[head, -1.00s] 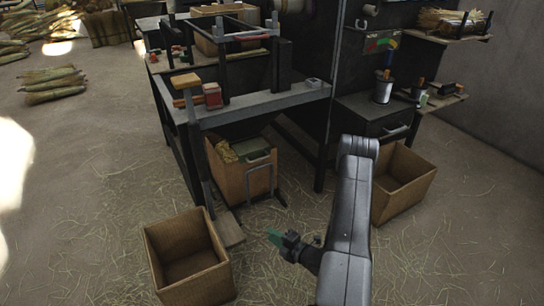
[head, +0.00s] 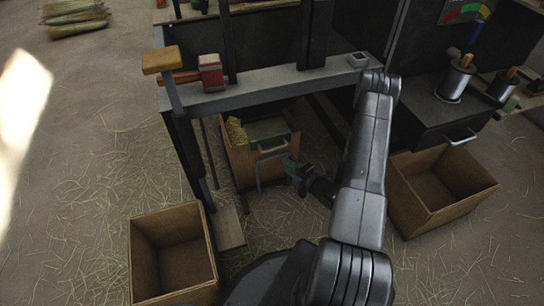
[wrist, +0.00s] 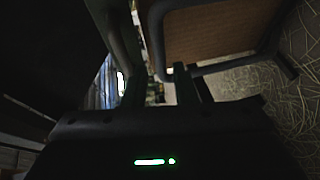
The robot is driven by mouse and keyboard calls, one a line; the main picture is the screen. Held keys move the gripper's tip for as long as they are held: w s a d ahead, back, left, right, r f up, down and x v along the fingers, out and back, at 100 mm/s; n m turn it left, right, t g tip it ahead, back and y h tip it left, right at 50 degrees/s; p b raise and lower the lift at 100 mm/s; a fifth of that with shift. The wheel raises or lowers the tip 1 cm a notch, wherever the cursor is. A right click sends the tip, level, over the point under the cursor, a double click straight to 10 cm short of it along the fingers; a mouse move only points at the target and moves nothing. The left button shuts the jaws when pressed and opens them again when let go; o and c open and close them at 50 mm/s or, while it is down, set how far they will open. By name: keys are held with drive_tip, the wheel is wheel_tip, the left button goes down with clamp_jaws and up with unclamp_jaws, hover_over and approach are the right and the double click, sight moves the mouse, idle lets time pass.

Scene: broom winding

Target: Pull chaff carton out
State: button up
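The chaff carton (head: 242,165) is a brown box under the workbench, with straw and a green-grey item showing at its top. A grey metal tube handle (head: 259,172) stands at its front. My gripper (head: 289,167) is at the right side of this handle, close to the carton front. In the wrist view the carton's brown face (wrist: 215,28) and the grey tube (wrist: 163,45) are just ahead of my fingers (wrist: 162,85). The fingers are apart with a gap between them. I cannot tell whether they touch the tube.
An empty open carton (head: 172,252) stands at front left and another (head: 440,188) at right. The bench (head: 285,88) and its dark legs surround the chaff carton. A board (head: 230,228) lies near its left front. Straw-strewn floor is open in front.

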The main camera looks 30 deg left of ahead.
drive_tip(key=b+x, duration=0.2)
drive_tip(key=x, duration=0.7)
drive_tip(key=shift+a, duration=0.4)
drive_tip(key=shift+w, duration=0.15)
drive_tip(key=shift+c, duration=0.5)
clamp_jaws()
